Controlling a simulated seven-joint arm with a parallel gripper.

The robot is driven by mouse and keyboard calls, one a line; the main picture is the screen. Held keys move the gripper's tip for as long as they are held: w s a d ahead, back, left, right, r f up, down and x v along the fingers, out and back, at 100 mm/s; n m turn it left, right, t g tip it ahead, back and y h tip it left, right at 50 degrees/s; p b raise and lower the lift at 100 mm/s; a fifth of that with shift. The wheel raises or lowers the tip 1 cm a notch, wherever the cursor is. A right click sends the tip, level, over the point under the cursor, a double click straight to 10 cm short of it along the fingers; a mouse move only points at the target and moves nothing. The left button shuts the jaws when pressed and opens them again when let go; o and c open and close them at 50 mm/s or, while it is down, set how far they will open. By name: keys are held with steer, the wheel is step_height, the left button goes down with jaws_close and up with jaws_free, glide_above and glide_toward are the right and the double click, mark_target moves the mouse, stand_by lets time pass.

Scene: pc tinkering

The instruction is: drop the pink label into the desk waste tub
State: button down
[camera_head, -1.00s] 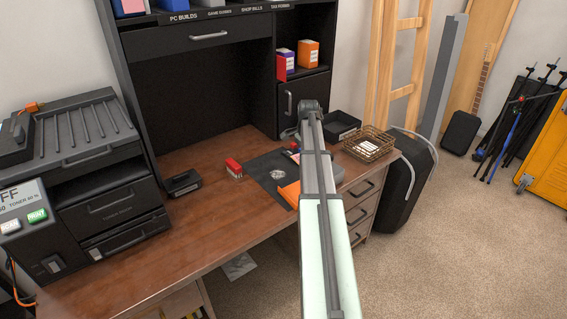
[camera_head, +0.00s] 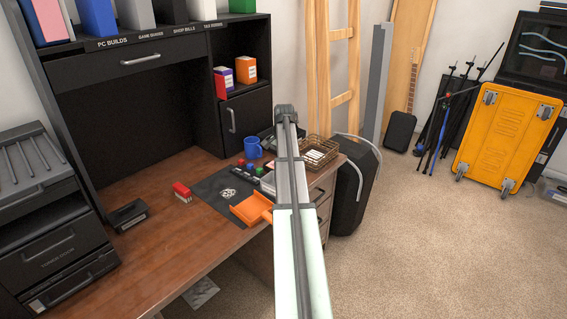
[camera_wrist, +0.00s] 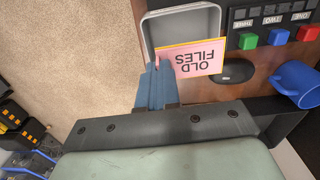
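The pink label (camera_wrist: 192,57), a card with a yellow edge reading "OLD FILES", shows upside down in the wrist view. My gripper (camera_wrist: 157,66) has its blue fingers together, with the label at their tips, and looks shut on the label's side. An open grey tub (camera_wrist: 151,30) lies just beyond; the label overlaps part of its opening in the picture. I cannot tell the height between them. In the head view a grey tub (camera_head: 268,184) shows partly beside my arm, which hides the gripper and label. No tub is clearly marked as waste.
Red, green and blue buttons on a black strip (camera_wrist: 269,27) are right of the label, with a black mouse-like object (camera_wrist: 235,71) and a blue mug (camera_wrist: 297,82). An orange scoop-like tray (camera_head: 250,209) and a wire basket (camera_head: 319,151) flank my arm. The desk's left front (camera_head: 170,245) is clear.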

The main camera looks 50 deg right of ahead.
steer(key=shift+f, duration=5.3)
steer(key=c, duration=1.8)
jaws_free()
steer(key=o, duration=0.5)
steer(key=shift+r, duration=4)
